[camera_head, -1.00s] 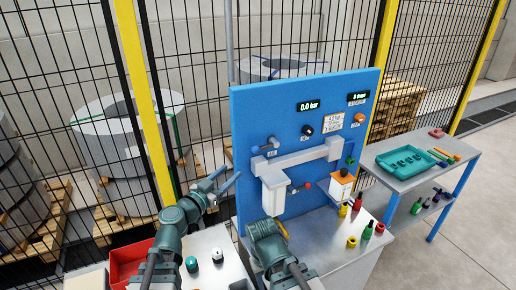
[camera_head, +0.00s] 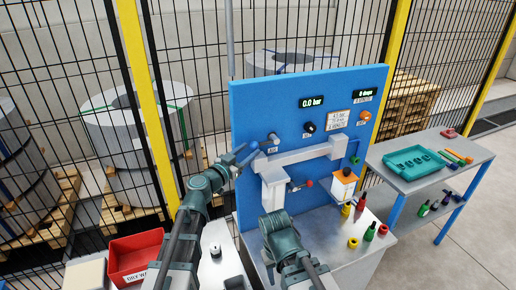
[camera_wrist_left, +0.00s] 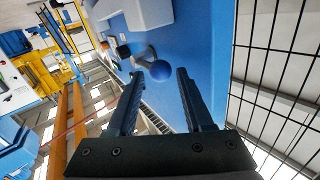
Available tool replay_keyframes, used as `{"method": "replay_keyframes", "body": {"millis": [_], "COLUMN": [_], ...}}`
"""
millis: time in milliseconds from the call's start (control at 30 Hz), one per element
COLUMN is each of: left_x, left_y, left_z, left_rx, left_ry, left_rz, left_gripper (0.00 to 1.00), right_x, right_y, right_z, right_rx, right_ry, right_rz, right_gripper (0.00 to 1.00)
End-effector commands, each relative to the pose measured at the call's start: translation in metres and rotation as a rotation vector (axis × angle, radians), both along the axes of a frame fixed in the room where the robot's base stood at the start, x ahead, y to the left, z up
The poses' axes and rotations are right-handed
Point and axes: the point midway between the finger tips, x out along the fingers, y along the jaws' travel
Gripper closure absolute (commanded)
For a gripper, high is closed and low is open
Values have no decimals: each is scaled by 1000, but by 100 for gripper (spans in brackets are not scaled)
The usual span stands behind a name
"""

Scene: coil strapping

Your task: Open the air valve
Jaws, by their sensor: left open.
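The air valve (camera_head: 273,141) sits at the upper left of the blue panel, above a small AIR label. Its grey lever (camera_wrist_left: 145,57) ends in a blue ball knob (camera_head: 254,145), which also shows in the left wrist view (camera_wrist_left: 160,70). My left gripper (camera_head: 240,158) is open at the panel's left edge, close to the knob. In the left wrist view the knob appears between its fingertips (camera_wrist_left: 158,75); I see no clear contact. My right arm's wrist (camera_head: 281,237) is in front of the panel; its fingers are hidden. The pressure display (camera_head: 311,102) reads 0.0 bar.
The blue panel (camera_head: 250,110) carries a grey bar, a red-tipped lever (camera_head: 308,183) and knobs. A red bin (camera_head: 136,252) stands at lower left. Coloured parts stand on the bench at right. A side table (camera_head: 405,182) holds a teal tray (camera_head: 413,162). Mesh fence is behind.

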Motion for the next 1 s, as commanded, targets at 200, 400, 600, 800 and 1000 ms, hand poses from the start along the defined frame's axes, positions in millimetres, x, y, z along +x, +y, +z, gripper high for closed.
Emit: {"method": "replay_keyframes", "body": {"millis": [200,400,600,800,1000], "left_x": [13,13,13,13,13], "left_y": [-3,-3,-3,-3,-3], "left_z": [0,0,0,0,0], "left_rx": [0,0,0,0,0], "left_ry": [0,0,0,0,0], "left_rz": [1,1,1,1,1], "left_gripper": [48,48,81,100,100], "right_x": [0,0,0,0,0], "right_y": [0,0,0,0,0], "right_z": [0,0,0,0,0], "right_rx": [0,0,0,0,0], "right_ry": [0,0,0,0,0], "right_rz": [0,0,0,0,0], "right_gripper": [50,50,50,50,50]}}
